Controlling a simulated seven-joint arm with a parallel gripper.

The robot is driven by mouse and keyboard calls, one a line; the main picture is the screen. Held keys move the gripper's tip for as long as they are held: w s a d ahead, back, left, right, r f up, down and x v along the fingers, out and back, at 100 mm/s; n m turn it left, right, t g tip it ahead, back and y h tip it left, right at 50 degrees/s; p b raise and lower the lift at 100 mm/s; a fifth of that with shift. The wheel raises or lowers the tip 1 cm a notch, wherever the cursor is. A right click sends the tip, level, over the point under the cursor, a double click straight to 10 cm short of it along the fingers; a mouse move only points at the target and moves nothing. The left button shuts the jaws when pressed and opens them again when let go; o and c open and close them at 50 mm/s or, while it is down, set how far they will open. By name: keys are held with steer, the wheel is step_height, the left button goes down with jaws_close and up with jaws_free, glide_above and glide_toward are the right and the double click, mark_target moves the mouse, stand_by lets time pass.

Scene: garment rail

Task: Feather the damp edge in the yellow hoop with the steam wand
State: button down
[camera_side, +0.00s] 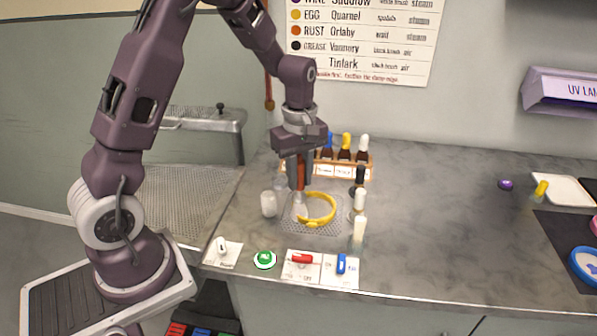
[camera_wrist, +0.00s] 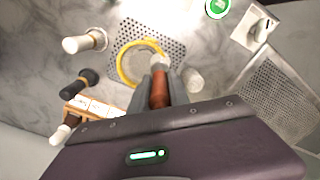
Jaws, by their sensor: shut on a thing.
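My gripper (camera_side: 300,186) is shut on the steam wand, a red-brown handle (camera_side: 301,172) with a pale tip, held pointing down. The wrist view shows the handle (camera_wrist: 160,92) between my grey fingers (camera_wrist: 160,84). The yellow hoop (camera_side: 332,212) lies on a perforated plate (camera_side: 318,230) on the grey counter. In the wrist view the wand's pale tip (camera_wrist: 158,62) overlaps the near right part of the hoop (camera_wrist: 122,62). I cannot tell whether the tip touches the fabric. The damp edge cannot be made out.
A rack (camera_side: 323,168) of dropper bottles stands behind the hoop. Several small brushes or bottles (camera_side: 359,200) stand close on its right, and a whitish one (camera_side: 268,204) on its left. A green button (camera_side: 264,260), red switch (camera_side: 302,258) and blue switch (camera_side: 341,264) line the front.

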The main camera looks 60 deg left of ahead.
steer(key=w+d, duration=0.4)
steer(key=shift+w+d, duration=0.3)
steer(key=shift+d, duration=0.1)
stand_by(0.9)
steer(key=shift+w+a, duration=0.35)
steer(key=shift+w, duration=0.2)
steer(key=shift+w+a, duration=0.3)
steer(key=shift+w, duration=0.25)
steer(key=shift+r, duration=0.1)
step_height(320, 180, up, 7)
